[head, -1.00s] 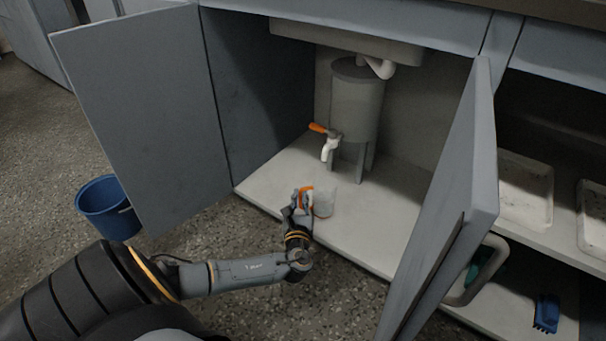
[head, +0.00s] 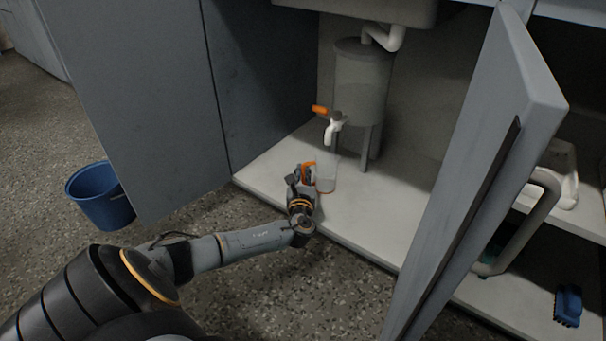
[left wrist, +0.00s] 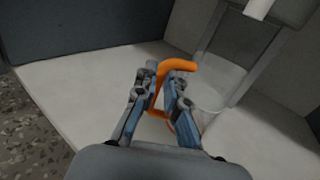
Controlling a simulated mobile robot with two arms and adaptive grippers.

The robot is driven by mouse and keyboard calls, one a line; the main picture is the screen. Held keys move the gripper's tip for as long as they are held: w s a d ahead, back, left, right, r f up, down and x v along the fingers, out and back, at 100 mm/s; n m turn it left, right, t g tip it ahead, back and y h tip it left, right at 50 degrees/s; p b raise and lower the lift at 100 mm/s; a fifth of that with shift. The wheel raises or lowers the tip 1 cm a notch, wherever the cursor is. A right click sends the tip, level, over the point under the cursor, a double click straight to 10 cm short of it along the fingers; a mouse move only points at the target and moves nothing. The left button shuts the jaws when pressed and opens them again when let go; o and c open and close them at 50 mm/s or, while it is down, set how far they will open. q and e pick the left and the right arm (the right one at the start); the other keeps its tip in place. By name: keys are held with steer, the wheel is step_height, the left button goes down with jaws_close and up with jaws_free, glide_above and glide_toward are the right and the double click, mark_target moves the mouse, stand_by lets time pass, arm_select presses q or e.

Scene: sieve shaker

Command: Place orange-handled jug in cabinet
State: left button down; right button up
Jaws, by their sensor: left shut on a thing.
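The clear jug (head: 326,178) with an orange handle (head: 308,168) is inside the open cabinet, close above or on its pale floor (head: 375,215), near the front edge. It looks upright. My left gripper (head: 302,180) is shut on the orange handle. In the left wrist view, the gripper's fingers (left wrist: 160,100) sit on both sides of the handle (left wrist: 178,66), and the clear jug body (left wrist: 218,82) is beyond to the right. Whether the jug's base touches the floor is hard to tell. My right gripper is not in view.
A grey tank (head: 360,85) on legs with a white tap (head: 333,130) stands behind the jug. The left door (head: 140,100) and right door (head: 480,150) stand open. A blue bucket (head: 100,195) is on the floor at left. A blue brush (head: 568,305) lies on the right shelf.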

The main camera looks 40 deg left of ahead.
arm_select(q)
steer(key=c, duration=1.4)
jaws_free()
steer(key=shift+f, duration=0.1)
steer(key=shift+f+b, duration=0.1)
steer(key=shift+b, duration=0.25)
steer(key=shift+s+d, duration=0.15)
steer(key=p+v, duration=0.1)
steer(key=p, duration=0.1)
steer(key=p+v, duration=0.2)
steer(key=r+p+v, duration=0.1)
steer(key=p+v, duration=0.1)
steer(key=shift+s, duration=0.15)
steer(key=p+v, duration=0.1)
steer(key=v, duration=0.1)
steer(key=p+v, duration=0.1)
steer(key=v, duration=0.2)
steer(key=f+p+v, duration=0.1)
steer(key=v, duration=0.2)
steer(key=shift+d+p, duration=0.1)
steer(key=shift+p, duration=0.2)
